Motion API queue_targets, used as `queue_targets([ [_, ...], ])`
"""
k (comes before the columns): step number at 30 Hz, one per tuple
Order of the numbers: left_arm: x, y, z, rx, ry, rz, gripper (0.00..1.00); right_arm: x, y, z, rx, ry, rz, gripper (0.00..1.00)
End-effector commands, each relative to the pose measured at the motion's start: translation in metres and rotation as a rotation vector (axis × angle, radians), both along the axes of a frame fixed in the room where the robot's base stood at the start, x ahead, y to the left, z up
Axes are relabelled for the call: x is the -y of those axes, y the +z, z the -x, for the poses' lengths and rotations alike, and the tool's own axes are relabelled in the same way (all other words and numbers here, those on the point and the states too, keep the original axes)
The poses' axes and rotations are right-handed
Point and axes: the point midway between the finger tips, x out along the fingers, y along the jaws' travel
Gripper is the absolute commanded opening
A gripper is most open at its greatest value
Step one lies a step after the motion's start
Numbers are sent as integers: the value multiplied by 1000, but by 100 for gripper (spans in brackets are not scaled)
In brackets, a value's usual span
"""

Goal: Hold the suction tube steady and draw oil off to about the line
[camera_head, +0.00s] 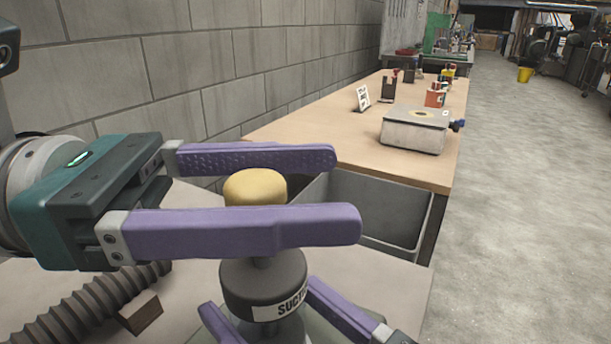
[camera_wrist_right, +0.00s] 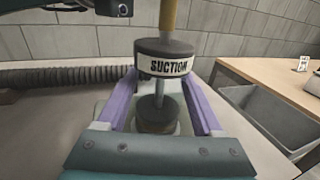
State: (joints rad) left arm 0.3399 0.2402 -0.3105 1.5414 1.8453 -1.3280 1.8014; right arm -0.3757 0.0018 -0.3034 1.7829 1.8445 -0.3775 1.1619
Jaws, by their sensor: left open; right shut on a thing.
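The suction tube has a dark collar with a white "SUCTION" band (camera_head: 280,306), which also shows in the right wrist view (camera_wrist_right: 165,66). A yellow knob (camera_head: 255,187) tops it. My left gripper (camera_head: 346,190) is open, its purple fingers on either side of the knob, with gaps visible; the near finger hides part of the tube. My right gripper (camera_head: 262,294) is shut on the suction tube at the dark collar; its fingers flank it in the right wrist view (camera_wrist_right: 160,78). The tube stands about upright. I cannot see oil or a line.
A ribbed hose (camera_head: 92,303) and a small brown block (camera_head: 140,313) lie at the left. A grey bin (camera_head: 365,208) is behind the tube. A wooden bench (camera_head: 330,123) holds a grey box (camera_head: 414,131) and small items.

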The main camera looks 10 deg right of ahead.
Motion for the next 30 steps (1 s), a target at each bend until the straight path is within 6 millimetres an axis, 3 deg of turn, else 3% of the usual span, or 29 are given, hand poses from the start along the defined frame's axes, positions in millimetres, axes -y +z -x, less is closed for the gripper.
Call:
queue_targets([
  [9,-68,-1,-4,0,4,-5,71,0,-1,0,-1,-1,2,2],
  [15,-101,-1,-6,0,3,-4,71,0,-1,0,-2,-1,1,2],
  [21,-112,0,-6,1,1,-1,71,0,-1,0,-2,0,1,2],
  [30,-112,0,-6,1,1,-2,71,0,-1,0,-2,0,1,2],
])
